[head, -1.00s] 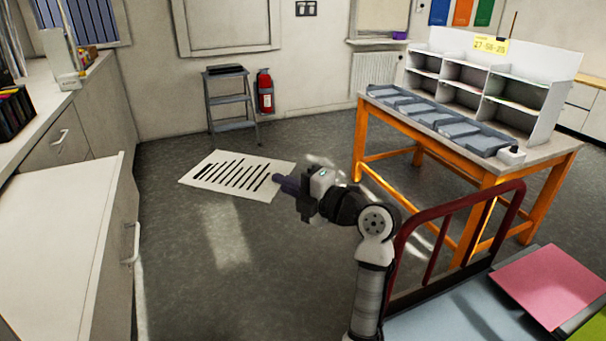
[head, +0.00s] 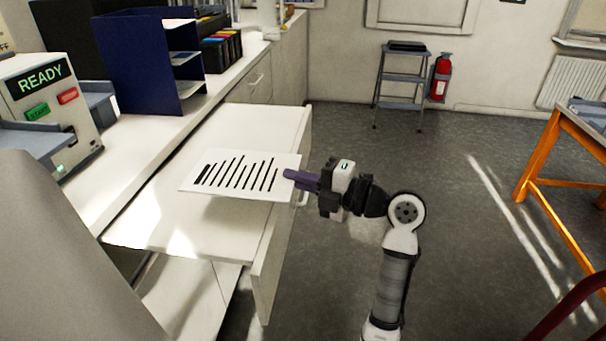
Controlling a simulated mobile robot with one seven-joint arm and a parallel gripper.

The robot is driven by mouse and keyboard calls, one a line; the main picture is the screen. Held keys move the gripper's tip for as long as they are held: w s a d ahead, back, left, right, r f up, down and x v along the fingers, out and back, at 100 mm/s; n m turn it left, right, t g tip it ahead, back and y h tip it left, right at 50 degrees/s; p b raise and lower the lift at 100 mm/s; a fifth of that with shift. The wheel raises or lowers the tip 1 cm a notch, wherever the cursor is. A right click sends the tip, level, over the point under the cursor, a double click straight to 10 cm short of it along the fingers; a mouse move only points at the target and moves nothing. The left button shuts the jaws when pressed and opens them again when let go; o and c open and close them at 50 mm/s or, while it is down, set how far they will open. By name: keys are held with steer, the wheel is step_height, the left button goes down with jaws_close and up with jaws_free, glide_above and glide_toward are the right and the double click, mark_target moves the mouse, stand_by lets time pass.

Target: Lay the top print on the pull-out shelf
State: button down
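A white print (head: 237,176) with slanted black stripes is held by its right edge in my gripper (head: 289,180). My gripper is shut on that edge, with the arm reaching in from the lower right. The print is roughly level and appears to hover over the white pull-out shelf (head: 150,226), with a shadow below it. The shelf sticks out from the counter, and its bare surface shows left of and in front of the print. The exact height of the print above the shelf is hard to tell.
A machine (head: 52,100) reading READY stands on the counter at left. A dark blue sorter (head: 148,62) and several coloured cartridges (head: 228,48) stand behind. A step stool (head: 402,88), a fire extinguisher (head: 441,78) and an orange-legged table (head: 545,150) are across the open floor.

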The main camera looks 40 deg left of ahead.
step_height(320, 180, down, 8)
steer(key=b, duration=0.1)
steer(key=shift+f, duration=0.2)
stand_by(0.3)
steer(key=c, duration=1.6)
jaws_free()
steer(key=b+v, duration=0.5)
steer(key=v, duration=0.9)
